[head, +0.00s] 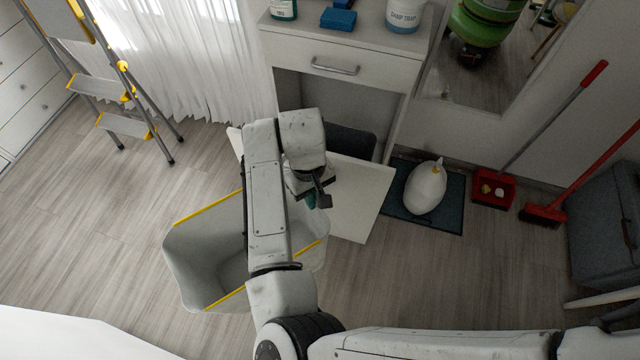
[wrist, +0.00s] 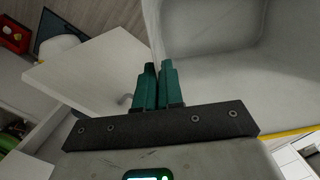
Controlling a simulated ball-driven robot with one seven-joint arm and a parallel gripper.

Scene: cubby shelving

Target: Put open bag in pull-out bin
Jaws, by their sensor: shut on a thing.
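The pull-out bin's white front panel (head: 362,198) stands out from the cabinet, with part of a dark bin (head: 350,142) behind it. My gripper (head: 314,201) is at the panel's near face. In the wrist view, its green fingers (wrist: 159,85) are close together, shut at a grey handle (wrist: 125,101) on the panel (wrist: 85,75); the grasped part is mostly hidden.
A grey tub with yellow edges (head: 190,262) is under my arm; its visible inside looks empty. A stepladder (head: 118,90) stands back left. A red dustpan (head: 492,190) and broom (head: 545,212) are at right. The left floor is clear.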

